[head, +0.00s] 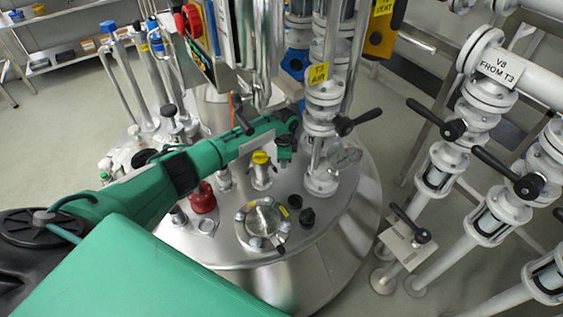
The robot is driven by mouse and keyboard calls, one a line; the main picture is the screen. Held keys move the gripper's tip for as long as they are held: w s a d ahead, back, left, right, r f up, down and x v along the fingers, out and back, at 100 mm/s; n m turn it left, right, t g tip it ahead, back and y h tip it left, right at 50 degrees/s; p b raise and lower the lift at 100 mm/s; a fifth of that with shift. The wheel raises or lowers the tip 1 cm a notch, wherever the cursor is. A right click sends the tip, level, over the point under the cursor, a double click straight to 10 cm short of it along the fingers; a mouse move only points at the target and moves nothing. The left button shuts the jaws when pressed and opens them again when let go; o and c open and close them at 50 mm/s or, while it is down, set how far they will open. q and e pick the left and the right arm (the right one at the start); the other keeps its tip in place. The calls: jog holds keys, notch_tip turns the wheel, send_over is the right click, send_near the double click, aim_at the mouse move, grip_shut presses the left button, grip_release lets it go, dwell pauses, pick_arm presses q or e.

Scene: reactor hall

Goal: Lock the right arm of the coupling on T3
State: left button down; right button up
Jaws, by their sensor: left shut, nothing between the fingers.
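The steel vessel lid (225,250) fills the middle of the view. A glass-and-steel pipe labelled T3 AIR (324,92) stands on its back right part, with a black-handled valve (358,122). My green left arm reaches across from the left, and my left gripper (285,155) is above the lid, just left of this pipe. It is shut and empty. My right gripper is out of view.
A yellow-capped fitting (261,160), a red fitting (203,198) and a round bolted flange (263,222) stand on the lid near my arm. White pipes with black-handled valves (453,129) stand at right. A shelf (75,58) is at the back left.

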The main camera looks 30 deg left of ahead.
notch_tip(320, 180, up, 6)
jog(key=p, duration=0.5)
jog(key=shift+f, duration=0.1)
